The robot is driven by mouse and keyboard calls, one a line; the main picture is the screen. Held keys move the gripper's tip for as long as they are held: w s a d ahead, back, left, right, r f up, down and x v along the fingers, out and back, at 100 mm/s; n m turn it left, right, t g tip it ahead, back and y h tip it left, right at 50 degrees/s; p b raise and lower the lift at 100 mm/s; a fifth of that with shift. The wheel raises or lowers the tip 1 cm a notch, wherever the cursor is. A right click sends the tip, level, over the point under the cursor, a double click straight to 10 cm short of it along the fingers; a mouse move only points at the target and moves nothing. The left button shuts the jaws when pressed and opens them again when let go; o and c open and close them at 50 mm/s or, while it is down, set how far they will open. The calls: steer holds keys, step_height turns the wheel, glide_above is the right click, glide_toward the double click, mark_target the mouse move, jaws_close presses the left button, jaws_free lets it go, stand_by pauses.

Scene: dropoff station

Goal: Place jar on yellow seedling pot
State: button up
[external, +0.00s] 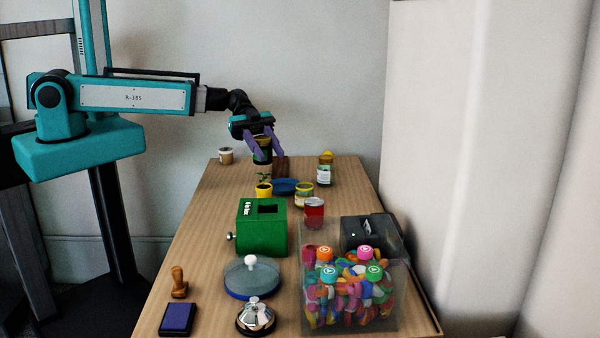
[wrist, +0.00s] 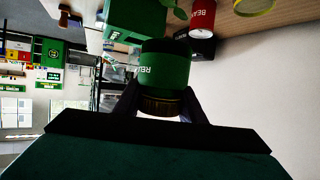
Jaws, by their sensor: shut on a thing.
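My gripper (external: 264,148) is shut on a dark green jar (external: 262,156) and holds it above the far part of the table. In the wrist view the green jar (wrist: 165,68) sits between the purple fingers, its brownish lid towards the palm and its label upside down in the picture. The yellow seedling pot (external: 264,191) stands on the table below the jar in the external view, with a small green seedling (external: 263,178) at its top. Green leaves (wrist: 179,12) show just beyond the jar in the wrist view; the pot itself is mostly hidden there.
A green box (external: 262,235) stands in front. A small jar (external: 226,156) is back left.

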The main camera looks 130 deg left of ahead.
mark_target(268, 162)
steer(key=shift+s+a+r, duration=0.25)
steer(key=shift+s+r, duration=0.05)
steer(key=shift+r, duration=0.1)
steer(key=shift+f, duration=0.1)
steer(key=shift+f+p, duration=0.95)
steer(key=shift+f, duration=1.2)
steer(key=shift+f, duration=0.15)
steer(key=shift+f+p, duration=0.6)
steer(key=shift+f, duration=1.05)
steer(key=shift+f+b, duration=0.15)
steer(key=shift+b, duration=0.2)
steer(key=o, duration=1.2)
steer(key=shift+r+p, duration=0.2)
steer(key=shift+p, duration=0.2)
